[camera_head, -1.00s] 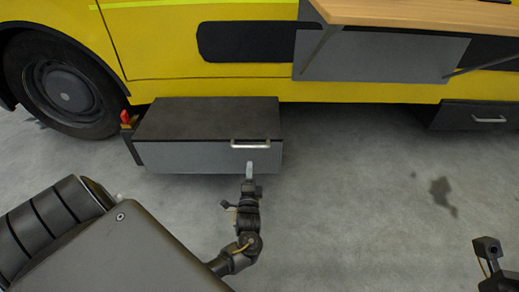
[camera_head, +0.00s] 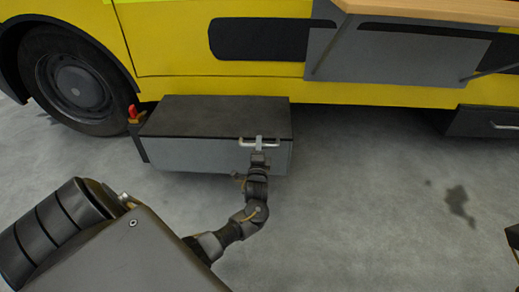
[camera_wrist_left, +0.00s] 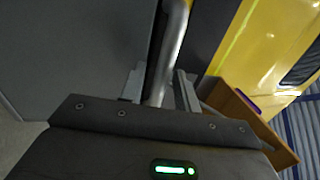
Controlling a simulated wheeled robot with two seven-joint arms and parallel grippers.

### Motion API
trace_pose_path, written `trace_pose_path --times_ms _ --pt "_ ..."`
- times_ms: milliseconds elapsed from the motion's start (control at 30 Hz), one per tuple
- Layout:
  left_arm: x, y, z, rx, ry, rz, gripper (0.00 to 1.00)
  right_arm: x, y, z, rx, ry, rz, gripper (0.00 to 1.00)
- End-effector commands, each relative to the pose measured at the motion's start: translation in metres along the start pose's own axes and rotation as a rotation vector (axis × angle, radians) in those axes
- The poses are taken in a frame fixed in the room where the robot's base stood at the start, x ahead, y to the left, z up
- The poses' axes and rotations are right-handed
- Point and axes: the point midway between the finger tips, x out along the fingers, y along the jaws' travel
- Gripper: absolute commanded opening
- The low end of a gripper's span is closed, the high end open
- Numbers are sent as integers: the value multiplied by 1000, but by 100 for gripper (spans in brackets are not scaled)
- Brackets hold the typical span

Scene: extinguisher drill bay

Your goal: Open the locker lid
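The locker (camera_head: 205,157) is a grey box with a dark lid (camera_head: 215,115), low against the yellow vehicle; the lid is down. A pale bar handle (camera_head: 246,144) is on the upper right of its front face. My left gripper (camera_head: 259,143) is at this handle, its finger crossing the bar. In the left wrist view the handle bar (camera_wrist_left: 172,50) runs between the two fingers of my left gripper (camera_wrist_left: 160,90), with what look like narrow gaps at its sides. The fingers look open around the bar. My right gripper cannot be made out.
The yellow vehicle (camera_head: 180,40) with its wheel (camera_head: 75,82) stands behind the locker. A red-topped object (camera_head: 133,113) is at the locker's left end. A wooden shelf (camera_head: 440,8) juts out at upper right. A second dark drawer (camera_head: 480,122) is at right.

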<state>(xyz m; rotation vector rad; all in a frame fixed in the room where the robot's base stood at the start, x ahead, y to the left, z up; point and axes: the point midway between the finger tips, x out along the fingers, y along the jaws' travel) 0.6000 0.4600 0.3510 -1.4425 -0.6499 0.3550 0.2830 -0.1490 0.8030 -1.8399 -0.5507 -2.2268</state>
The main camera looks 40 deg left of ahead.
Motion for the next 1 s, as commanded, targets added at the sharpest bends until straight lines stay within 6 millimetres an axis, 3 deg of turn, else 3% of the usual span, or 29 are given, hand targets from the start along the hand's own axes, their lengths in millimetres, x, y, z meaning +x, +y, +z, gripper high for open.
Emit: trace_pose_path --times_ms 300,567,1000 --pt "3 0 0 0 0 1 32 1 -1 0 2 4 -3 41" --pt "2 0 0 0 1 1 0 1 -1 -1 2 5 -2 41" --pt "3 -8 -2 0 3 14 0 6 4 2 -9 -8 8 41"
